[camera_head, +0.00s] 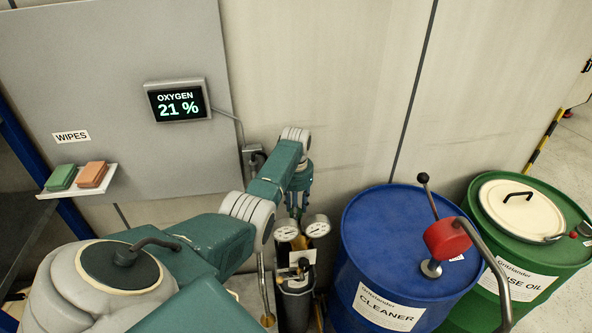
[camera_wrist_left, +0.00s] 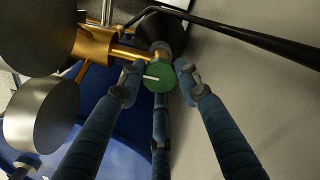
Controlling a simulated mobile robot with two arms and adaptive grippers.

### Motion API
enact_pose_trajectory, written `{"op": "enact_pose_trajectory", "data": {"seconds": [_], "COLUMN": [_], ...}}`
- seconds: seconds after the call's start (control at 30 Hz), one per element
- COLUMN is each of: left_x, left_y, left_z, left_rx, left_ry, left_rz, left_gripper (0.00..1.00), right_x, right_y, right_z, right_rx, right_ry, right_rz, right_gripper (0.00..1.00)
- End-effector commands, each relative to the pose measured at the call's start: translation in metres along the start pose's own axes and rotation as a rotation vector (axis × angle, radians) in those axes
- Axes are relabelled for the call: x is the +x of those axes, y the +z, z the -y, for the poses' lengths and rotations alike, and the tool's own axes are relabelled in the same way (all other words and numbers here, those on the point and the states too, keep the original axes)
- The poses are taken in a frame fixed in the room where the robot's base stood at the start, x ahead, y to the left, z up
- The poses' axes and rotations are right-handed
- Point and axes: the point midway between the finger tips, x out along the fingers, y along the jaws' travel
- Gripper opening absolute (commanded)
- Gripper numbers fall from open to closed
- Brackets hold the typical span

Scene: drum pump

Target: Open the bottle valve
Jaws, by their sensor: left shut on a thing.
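The bottle valve shows as a green round knob (camera_wrist_left: 158,77) with a white mark, on a brass fitting (camera_wrist_left: 92,46) in the left wrist view. My left gripper (camera_wrist_left: 160,82) has its fingers around the knob and is shut on it. In the head view my left gripper (camera_head: 298,205) points down behind two round gauges (camera_head: 302,229) and hides the knob there. The backs of the gauges fill the left side of the wrist view. My right gripper is not in view.
A blue CLEANER drum (camera_head: 385,245) with a red pump (camera_head: 447,238) stands right of the bottle. A green drum (camera_head: 545,262) is beyond it. An oxygen display (camera_head: 178,101) reads 21 %. A small shelf (camera_head: 77,182) holds two wipes. The wall is close behind the gripper.

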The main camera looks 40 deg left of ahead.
Motion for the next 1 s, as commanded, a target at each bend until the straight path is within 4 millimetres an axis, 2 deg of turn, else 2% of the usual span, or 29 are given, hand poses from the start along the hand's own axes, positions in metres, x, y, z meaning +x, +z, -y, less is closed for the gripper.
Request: {"op": "enact_pose_trajectory", "data": {"seconds": [0.63,0.67,0.73,1.0], "left_x": [-0.0020,-0.0020,-0.0019,-0.0010], "left_y": [-0.0019,-0.0019,-0.0017,-0.0008], "left_z": [0.0013,0.0013,0.0013,0.0005], "left_rx": [0.051,0.050,0.050,0.049], "left_ry": [-0.003,-0.003,-0.003,-0.001], "left_rz": [-0.006,-0.006,-0.005,-0.002], "left_gripper": [0.07,0.37,0.51,0.52], "right_x": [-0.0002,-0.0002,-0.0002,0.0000], "right_y": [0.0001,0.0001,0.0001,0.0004], "right_z": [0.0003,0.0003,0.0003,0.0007], "right_rx": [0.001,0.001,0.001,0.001], "right_ry": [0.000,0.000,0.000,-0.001], "right_rz": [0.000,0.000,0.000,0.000], "right_gripper": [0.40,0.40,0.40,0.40]}}
